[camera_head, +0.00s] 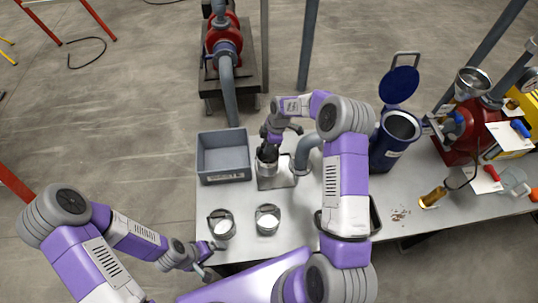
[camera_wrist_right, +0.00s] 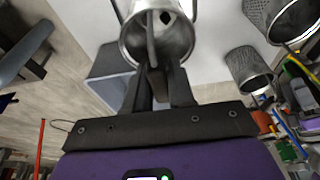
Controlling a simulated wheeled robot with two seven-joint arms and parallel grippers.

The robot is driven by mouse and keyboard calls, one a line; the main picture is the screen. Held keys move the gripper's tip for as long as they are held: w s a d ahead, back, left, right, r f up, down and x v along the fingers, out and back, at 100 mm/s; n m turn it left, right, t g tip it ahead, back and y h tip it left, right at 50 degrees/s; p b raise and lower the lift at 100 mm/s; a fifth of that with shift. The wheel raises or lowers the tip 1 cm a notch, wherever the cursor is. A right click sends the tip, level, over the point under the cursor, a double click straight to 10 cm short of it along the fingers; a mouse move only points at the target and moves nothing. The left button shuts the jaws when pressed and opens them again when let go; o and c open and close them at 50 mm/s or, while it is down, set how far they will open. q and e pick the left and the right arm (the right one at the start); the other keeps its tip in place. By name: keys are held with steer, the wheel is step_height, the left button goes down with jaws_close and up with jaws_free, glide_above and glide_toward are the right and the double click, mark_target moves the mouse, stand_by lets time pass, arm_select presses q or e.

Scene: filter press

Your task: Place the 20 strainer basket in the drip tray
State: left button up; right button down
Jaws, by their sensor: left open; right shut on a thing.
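My right gripper (camera_head: 269,148) is shut on the handle of a metal strainer basket (camera_head: 267,166). In the right wrist view the handle is between the fingers of the gripper (camera_wrist_right: 158,82), and the round metal basket (camera_wrist_right: 135,42) is beyond them. Two other strainer baskets, one at left (camera_head: 222,230) and one at right (camera_head: 267,226), stand at the bench's front. No "20" label is readable. My left gripper (camera_head: 208,262) is open near the bench's front left edge.
My right arm partly hides a dark tray (camera_head: 376,215). Tools and a red unit fill the right end.

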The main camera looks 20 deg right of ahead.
mark_target(270, 169)
step_height(270, 169, down, 4)
steer(key=shift+f, duration=0.1)
steer(key=shift+b, duration=0.3)
steer(key=shift+f, duration=0.2)
steer(key=c, duration=1)
jaws_free()
steer(key=shift+o, duration=0.2)
steer(key=shift+r, duration=0.15)
